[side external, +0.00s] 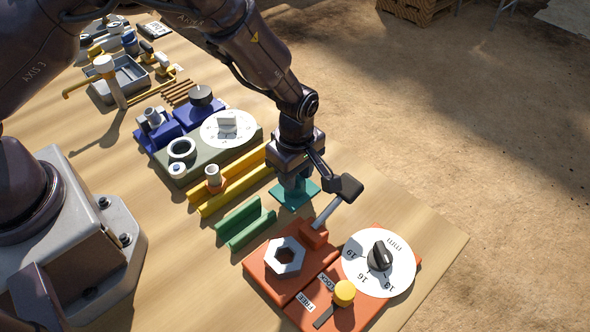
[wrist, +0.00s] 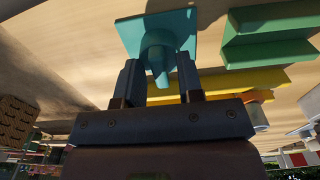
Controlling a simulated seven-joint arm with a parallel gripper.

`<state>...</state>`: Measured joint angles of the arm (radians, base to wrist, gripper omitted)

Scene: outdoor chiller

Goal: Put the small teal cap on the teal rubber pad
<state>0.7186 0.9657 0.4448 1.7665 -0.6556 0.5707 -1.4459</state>
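The teal rubber pad (side external: 284,200) lies flat on the table under my gripper (side external: 297,181). It also shows in the wrist view (wrist: 128,32). The small teal cap (wrist: 158,48) is over the middle of the pad and appears to stand on it, its narrow end pointing toward my gripper. My gripper also shows in the wrist view (wrist: 158,72), its two fingers apart on either side of the cap, with visible gaps. In the side view the cap is mostly hidden by my gripper.
An orange-red panel (side external: 258,265) with a hex nut, lever and dial stands close in front. A green channel (side external: 245,222) and yellow rails (side external: 235,185) lie to the left. A grey-green fixture (side external: 190,170) is farther left. The table's right edge is near.

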